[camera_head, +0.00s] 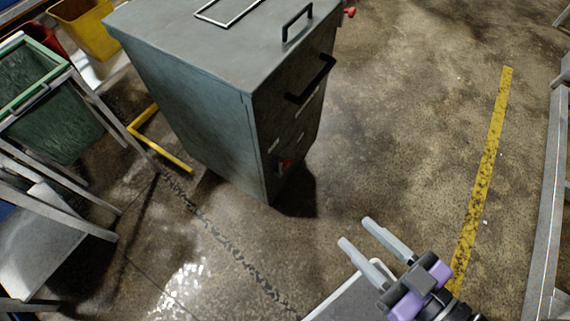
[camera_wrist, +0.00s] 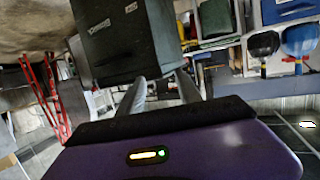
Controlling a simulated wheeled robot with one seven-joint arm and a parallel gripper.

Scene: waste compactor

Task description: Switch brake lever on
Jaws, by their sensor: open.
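The grey metal waste compactor (camera_head: 185,95) stands upright on the floor in the head view, left of and beyond my gripper. A small red part (camera_head: 286,163) sits low on its narrow right-hand face; it may be the brake lever, but its position is too small to read. Another red part (camera_head: 349,12) shows at the far top corner. My gripper (camera_head: 356,231) is open and empty, apart from the compactor, over the floor at lower right. In the wrist view a dark grey box (camera_wrist: 120,50), probably the compactor, stands beyond the open fingers (camera_wrist: 162,82); no lever is clear there.
Black handles (camera_head: 311,78) stick out from the compactor's face and top. A yellow floor bracket (camera_head: 160,140) lies at its left, beside a rack with a green bin (camera_head: 55,120). Floor right of the compactor is clear up to a yellow stripe (camera_head: 485,175) and a grey rail (camera_head: 548,210).

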